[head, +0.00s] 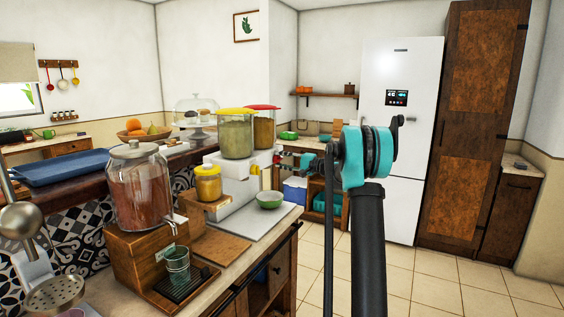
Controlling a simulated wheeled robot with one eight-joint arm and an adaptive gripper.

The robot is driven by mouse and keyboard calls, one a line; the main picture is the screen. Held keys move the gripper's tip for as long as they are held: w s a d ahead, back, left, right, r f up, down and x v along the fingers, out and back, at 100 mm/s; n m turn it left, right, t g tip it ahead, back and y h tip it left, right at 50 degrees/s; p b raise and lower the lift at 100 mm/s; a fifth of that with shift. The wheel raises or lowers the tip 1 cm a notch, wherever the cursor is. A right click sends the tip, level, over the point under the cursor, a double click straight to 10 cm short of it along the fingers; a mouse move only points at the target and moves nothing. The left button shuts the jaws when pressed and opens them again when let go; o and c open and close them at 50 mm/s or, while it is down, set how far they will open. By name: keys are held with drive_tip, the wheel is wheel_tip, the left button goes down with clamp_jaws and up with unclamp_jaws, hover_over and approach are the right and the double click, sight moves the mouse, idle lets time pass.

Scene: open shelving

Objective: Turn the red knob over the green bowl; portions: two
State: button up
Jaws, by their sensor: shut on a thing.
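Two clear dispensers stand side by side on a white stand: one with a yellow lid (236,111) and one with a red lid (262,107). A small red knob (277,159) shows low on the front of the red-lidded one. My gripper (282,160) reaches in from the right and is shut on the red knob, though its fingers are small and partly hidden. I cannot see what is inside the bowl clearly.
A jar with a yellow lid (208,184) stands left of the bowl on a wooden block. A large glass drink dispenser (140,190) with a glass (177,262) under its tap is nearer me. The floor (440,280) at right is clear.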

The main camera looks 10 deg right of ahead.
drive_tip(key=shift+d, duration=0.1)
drive_tip(key=o, duration=1.2)
drive_tip(key=shift+c, duration=0.2)
drive_tip(key=v, duration=1.2)
